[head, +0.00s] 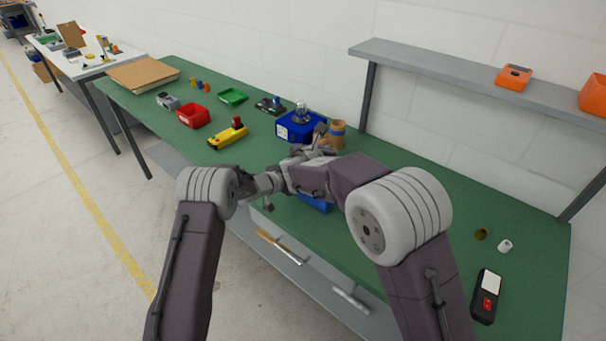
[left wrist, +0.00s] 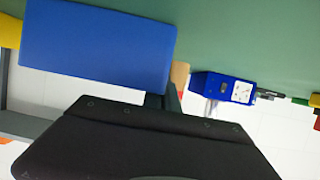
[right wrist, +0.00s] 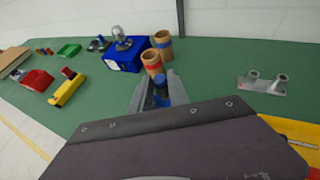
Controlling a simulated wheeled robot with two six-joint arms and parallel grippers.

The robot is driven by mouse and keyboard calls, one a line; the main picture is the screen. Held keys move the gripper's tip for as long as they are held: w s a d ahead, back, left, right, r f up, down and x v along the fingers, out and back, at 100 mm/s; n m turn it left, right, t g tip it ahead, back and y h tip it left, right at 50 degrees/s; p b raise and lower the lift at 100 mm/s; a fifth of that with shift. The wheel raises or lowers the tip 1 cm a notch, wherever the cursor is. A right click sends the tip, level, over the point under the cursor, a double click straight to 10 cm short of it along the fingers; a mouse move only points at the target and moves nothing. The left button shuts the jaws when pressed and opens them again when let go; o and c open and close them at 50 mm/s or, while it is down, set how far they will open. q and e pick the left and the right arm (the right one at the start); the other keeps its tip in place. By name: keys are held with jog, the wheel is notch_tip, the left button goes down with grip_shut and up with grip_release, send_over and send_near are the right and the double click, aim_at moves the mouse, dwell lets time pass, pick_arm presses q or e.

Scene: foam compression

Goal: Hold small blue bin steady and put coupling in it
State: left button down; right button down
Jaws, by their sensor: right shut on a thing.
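The small blue bin (head: 316,203) shows only partly in the head view, low behind my right arm. A broad plain blue face, which looks like this bin (left wrist: 98,45), fills the upper left of the left wrist view. My left gripper (left wrist: 168,98) is at that face's lower right edge; its fingers are mostly hidden, so I cannot tell whether they grip it. My right gripper (right wrist: 157,79) is shut on a small blue cylindrical piece, apparently the coupling (right wrist: 161,91), held above the green bench. The bin's inside is hidden.
A larger blue box (head: 297,127) with a metal part on top and cardboard tubes (head: 337,134) stand beyond my arms. A grey metal bracket (right wrist: 262,84) lies on the bench. A red bin (head: 193,116) and yellow control box (head: 228,137) are at left. My arms cross closely.

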dwell(0.5)
notch_tip(320, 180, down, 10)
jog(key=c, duration=1.2)
grip_release()
jog(key=shift+r, duration=0.15)
jog(key=shift+o, duration=0.2)
jog(key=v, duration=1.2)
